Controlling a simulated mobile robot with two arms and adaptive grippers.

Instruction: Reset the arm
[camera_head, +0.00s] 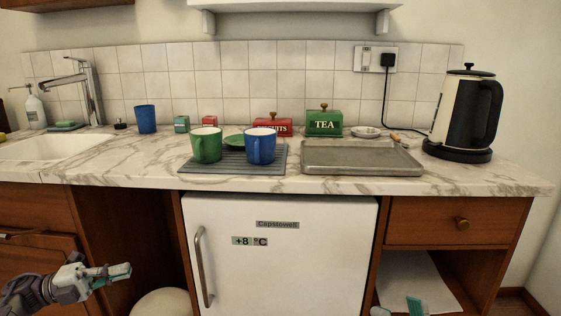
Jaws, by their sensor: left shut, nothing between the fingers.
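My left gripper (122,271) is at the lower left, in front of the wooden cabinet and below the counter edge. Its fingers are together and hold nothing. It points to the right and touches none of the things on the counter. My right gripper (416,305) shows only in part at the bottom edge, right of the fridge door. Most of it is cut off, so its fingers cannot be judged.
The counter (460,178) holds a green mug (206,146) and blue mug (260,149) on a grey mat (230,168), a metal tray (360,172) and a kettle (464,113). Below are a white fridge (300,270) with a handle, a drawer (430,221) and a round pale object (160,303).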

